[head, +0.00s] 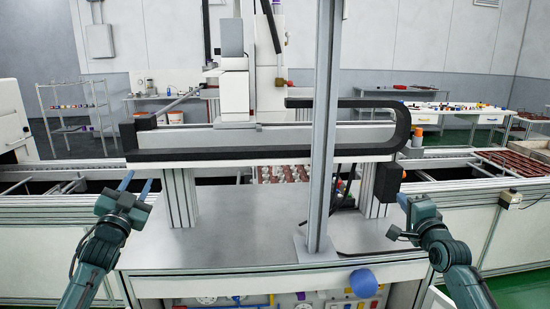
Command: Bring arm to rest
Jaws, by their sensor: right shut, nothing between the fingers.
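My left gripper (138,184) is raised over the left part of the grey worktable (250,232), in front of the conveyor. Its two blue fingers are spread apart with nothing between them. My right gripper (402,206) is at the right, just beyond the worktable's right edge and in front of the conveyor. It is shut and empty; its fingers show only poorly against the dark hand. Neither gripper visibly touches anything.
A grey upright post (322,130) stands on the worktable between my arms. A gantry with a black cable chain (270,153) spans behind it. A tray of brown pots (515,162) lies on the conveyor at the right. A blue round knob (363,283) sits at the table's front.

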